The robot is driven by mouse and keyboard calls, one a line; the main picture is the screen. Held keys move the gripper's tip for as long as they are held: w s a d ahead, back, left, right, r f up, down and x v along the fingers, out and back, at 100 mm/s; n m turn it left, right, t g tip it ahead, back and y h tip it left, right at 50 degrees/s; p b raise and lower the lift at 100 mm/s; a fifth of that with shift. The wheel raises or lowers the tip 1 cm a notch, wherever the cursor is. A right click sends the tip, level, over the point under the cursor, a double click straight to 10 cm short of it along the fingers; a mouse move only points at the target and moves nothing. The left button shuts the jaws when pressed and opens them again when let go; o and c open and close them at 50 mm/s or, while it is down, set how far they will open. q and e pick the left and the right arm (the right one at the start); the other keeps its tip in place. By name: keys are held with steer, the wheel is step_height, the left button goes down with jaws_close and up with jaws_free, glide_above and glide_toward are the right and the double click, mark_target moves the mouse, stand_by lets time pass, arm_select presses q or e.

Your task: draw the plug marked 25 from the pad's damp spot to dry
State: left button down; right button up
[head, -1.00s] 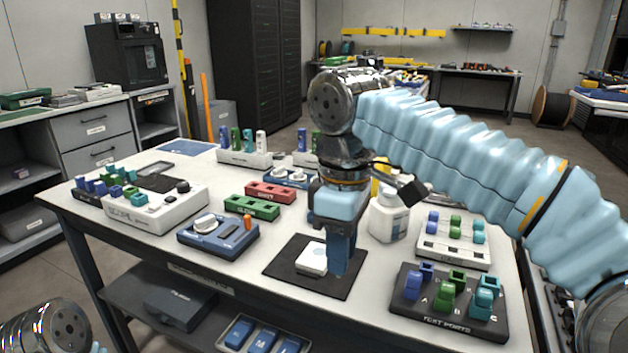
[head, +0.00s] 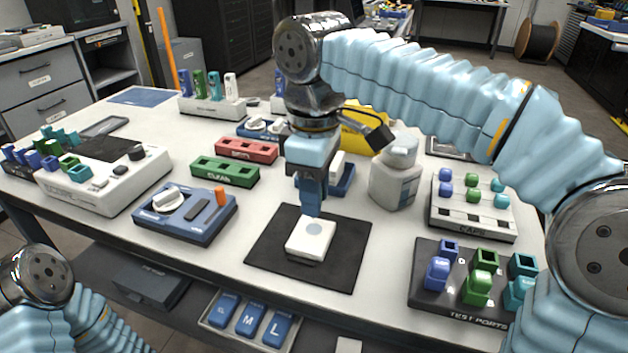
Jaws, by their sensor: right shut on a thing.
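A white pad (head: 308,245) with a round grey damp spot (head: 314,228) on top lies on a black mat (head: 345,255). My right gripper (head: 311,207) points down just behind the damp spot at the pad's far edge. It is shut on a plug, which is mostly hidden by the blue fingers. I cannot read the plug's number or tell whether its tip touches the pad. Part of my left arm shows at the bottom left, and its gripper is out of the picture.
A blue device with a white knob (head: 187,214) stands left of the mat. A white bottle (head: 395,185) stands behind right. The test ports block (head: 460,310) and a white plug rack (head: 470,225) are at right. Green (head: 225,171) and red (head: 246,150) holders stand behind left.

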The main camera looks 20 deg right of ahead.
steer(key=shift+f, duration=0.35)
steer(key=shift+s+d+f+b, duration=0.1)
steer(key=shift+f+b, duration=0.2)
steer(key=shift+f, duration=0.05)
stand_by(0.8)
steer(key=shift+f, duration=0.25)
stand_by(1.0)
steer(key=shift+p, duration=0.3)
stand_by(0.5)
steer(key=shift+s, duration=0.15)
stand_by(0.5)
steer(key=shift+s+a, duration=0.3)
steer(key=shift+s+a, duration=0.55)
steer(key=shift+s, duration=0.2)
